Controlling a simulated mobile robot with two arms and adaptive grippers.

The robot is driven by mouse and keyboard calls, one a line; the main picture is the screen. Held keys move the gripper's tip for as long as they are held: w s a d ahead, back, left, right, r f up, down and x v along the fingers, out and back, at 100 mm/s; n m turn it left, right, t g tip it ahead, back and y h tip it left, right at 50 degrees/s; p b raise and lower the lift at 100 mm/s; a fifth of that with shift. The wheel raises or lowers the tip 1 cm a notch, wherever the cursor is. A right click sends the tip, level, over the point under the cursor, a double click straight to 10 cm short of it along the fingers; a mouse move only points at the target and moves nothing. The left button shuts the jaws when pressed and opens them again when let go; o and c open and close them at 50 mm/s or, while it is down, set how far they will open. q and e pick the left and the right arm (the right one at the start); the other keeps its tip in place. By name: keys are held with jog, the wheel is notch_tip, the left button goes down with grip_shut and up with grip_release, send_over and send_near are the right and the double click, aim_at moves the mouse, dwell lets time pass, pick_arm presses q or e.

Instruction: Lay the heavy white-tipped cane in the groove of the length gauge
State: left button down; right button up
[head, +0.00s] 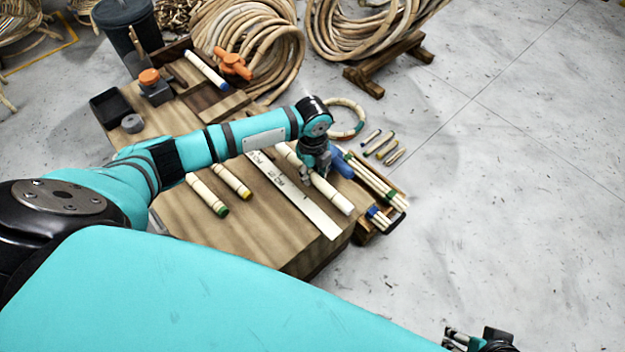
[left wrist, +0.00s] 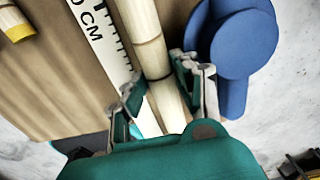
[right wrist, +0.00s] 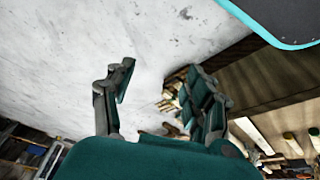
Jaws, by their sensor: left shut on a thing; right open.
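The thick pale cane with a white end (head: 333,195) is in my left gripper (head: 312,172), at the right side of the bench. In the left wrist view the cane (left wrist: 148,45) runs between the two fingers of my left gripper (left wrist: 160,85). The length gauge, a white strip marked in CM (head: 305,205), lies just left of the cane and nearly parallel; it also shows in the left wrist view (left wrist: 103,40). I cannot tell whether the cane touches the groove.
A green-tipped cane (head: 206,195) and a yellow-tipped cane (head: 232,182) lie on the bench left of the gauge. A blue rounded object (left wrist: 243,50) is close right of my left gripper. Bundled canes (head: 378,185) sit at the bench's right edge. Coils stand behind.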

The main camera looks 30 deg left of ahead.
pick_arm(q)
notch_tip(320, 180, down, 2)
jog(key=shift+s+f, duration=0.1)
jog(key=shift+f, duration=0.05)
pick_arm(e)
jog(key=w, duration=0.1)
jog(key=w+t, duration=0.1)
jog(key=w+a+t, duration=0.1)
jog(key=w, duration=0.1)
jog(key=shift+a+r, duration=0.1)
jog(key=shift+r, duration=0.2)
pick_arm(q)
jog(key=shift+f, duration=0.2)
pick_arm(e)
jog(key=shift+y, duration=0.3)
pick_arm(q)
jog(key=c, duration=1)
grip_release()
jog(key=shift+r, duration=0.15)
